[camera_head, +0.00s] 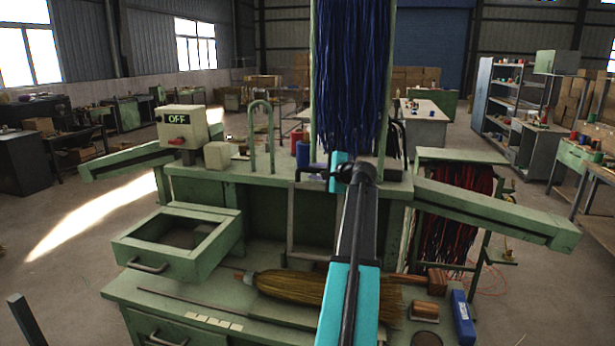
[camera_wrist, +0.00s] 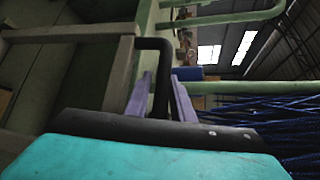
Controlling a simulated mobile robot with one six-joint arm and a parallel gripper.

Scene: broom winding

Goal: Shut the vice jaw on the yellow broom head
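The yellow broom head (camera_head: 300,287) lies flat on the lower ledge of the green bench, its right part hidden behind my arm. A grey upright frame (camera_head: 291,215) stands behind it, with a dark bent handle (camera_wrist: 160,60) at its top left. I take this frame to be the vice jaw, but cannot be sure. My gripper (camera_wrist: 163,80) has its lavender fingers close on either side of the handle and looks shut on it. In the head view my gripper (camera_head: 318,170) is small and partly hidden by my wrist.
An open drawer (camera_head: 180,262) juts out at the left of the bench (camera_head: 240,175). A switch box (camera_head: 180,127) reads OFF. Blue bristles (camera_head: 352,75) hang above my wrist. A green arched rail (camera_head: 262,105), a blue box (camera_head: 462,318) and a wooden block (camera_head: 425,311) are nearby.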

